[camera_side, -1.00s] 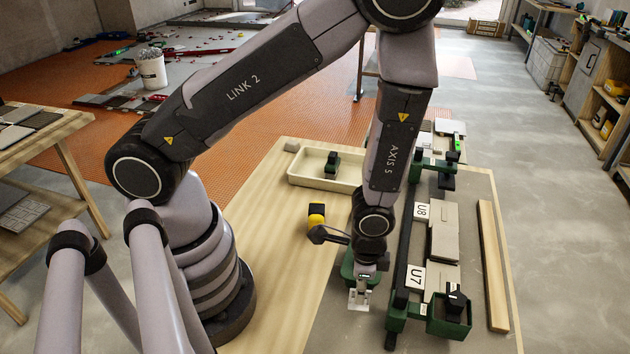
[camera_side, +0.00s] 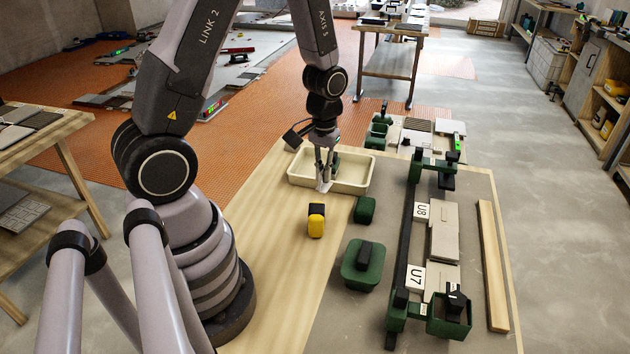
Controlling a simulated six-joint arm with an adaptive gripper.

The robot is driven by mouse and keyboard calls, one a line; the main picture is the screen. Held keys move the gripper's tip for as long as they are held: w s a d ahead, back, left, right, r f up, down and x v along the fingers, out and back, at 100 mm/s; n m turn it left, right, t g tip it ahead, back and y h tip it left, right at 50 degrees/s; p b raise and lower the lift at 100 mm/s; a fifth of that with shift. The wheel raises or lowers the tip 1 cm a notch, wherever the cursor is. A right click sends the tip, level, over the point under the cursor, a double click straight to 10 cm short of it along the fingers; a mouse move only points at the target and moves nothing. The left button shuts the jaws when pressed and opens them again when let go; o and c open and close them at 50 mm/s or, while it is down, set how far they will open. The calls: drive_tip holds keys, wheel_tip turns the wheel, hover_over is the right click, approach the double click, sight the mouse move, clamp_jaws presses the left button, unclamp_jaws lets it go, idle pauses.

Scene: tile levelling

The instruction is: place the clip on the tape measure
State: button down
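A yellow and black tape measure (camera_side: 316,221) stands upright on the wooden part of the table, in front of the cream tray (camera_side: 362,186). My gripper (camera_side: 323,184) points down into the tray. A small dark green and black piece (camera_side: 336,158), which may be the clip, is in the tray right behind my fingers and partly hidden by them. I cannot tell whether the fingers touch it or how far apart they are.
A green block (camera_side: 365,209) and a green base with a black handle (camera_side: 362,262) are right of the tape measure. Farther right is the green-ended rail fixture with U7 (camera_side: 415,277) and U8 (camera_side: 421,211) labels, tiles and a wooden strip (camera_side: 492,262). The wood left of the tape measure is clear.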

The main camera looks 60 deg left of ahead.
sight(314, 208)
drive_tip(key=shift+n, duration=0.9)
drive_tip(key=a+f, duration=0.1)
drive_tip(key=f, duration=0.1)
drive_tip(key=a+f, duration=0.1)
drive_tip(key=f, duration=0.4)
drive_tip(key=shift+s+a+f, duration=0.25)
drive_tip(key=shift+s+a, duration=0.1)
drive_tip(key=shift+a, duration=0.05)
drive_tip(key=shift+f, duration=0.1)
drive_tip(key=c, duration=1.2)
unclamp_jaws()
drive_tip(key=shift+c, duration=0.2)
